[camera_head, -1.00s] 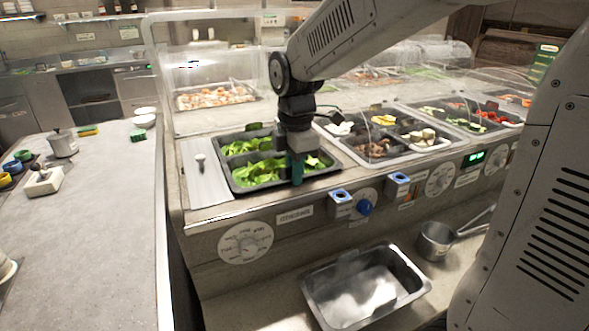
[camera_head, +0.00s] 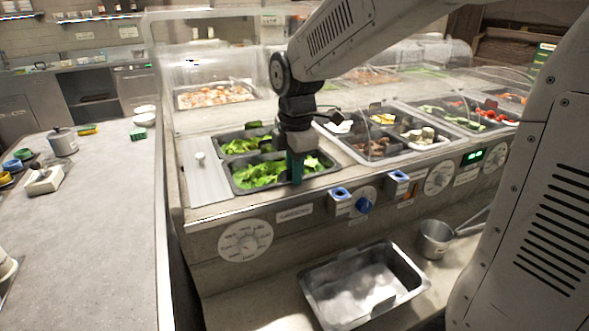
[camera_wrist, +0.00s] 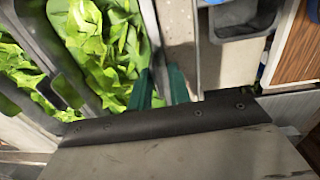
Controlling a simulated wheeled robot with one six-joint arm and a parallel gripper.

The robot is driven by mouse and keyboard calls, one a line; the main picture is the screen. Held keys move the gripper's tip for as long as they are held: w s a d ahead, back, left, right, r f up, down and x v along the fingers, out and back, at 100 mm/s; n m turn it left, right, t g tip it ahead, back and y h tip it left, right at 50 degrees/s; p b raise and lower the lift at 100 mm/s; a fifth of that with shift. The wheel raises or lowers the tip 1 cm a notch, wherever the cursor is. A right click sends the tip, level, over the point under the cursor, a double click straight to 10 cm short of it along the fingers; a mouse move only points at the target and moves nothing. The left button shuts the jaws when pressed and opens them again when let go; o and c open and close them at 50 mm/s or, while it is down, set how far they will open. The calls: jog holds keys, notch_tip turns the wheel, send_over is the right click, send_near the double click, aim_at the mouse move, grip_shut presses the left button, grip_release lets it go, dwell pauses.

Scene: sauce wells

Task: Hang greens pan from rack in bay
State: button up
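The greens pan (camera_head: 236,190) is a dark grey pan of leafy greens, seated in the near left of the counter bay. A second pan of greens (camera_head: 238,146) sits just behind it. My gripper (camera_head: 296,168), with teal fingers, points down at the greens pan's right edge. In the wrist view my gripper (camera_wrist: 160,88) has one finger on each side of the pan's rim (camera_wrist: 152,35), with a narrow gap between them. Whether the fingers press on the rim is unclear. No rack is clearly recognisable.
A pale board with a knob (camera_head: 200,182) lies left of the greens. Other food pans (camera_head: 372,160) lie to the right. Blue-topped holders (camera_head: 340,196) and dials line the counter front. An empty steel pan (camera_head: 318,305) and a saucepan (camera_head: 434,240) stand on the lower shelf.

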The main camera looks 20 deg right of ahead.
jog(key=shift+o, duration=1)
jog(key=shift+s+d+f, duration=0.1)
jog(key=shift+s+f, duration=0.1)
jog(key=shift+f, duration=0.3)
jog(key=shift+s, duration=0.1)
notch_tip(320, 180, up, 9)
jog(key=shift+w, duration=0.2)
jog(key=shift+f, duration=0.1)
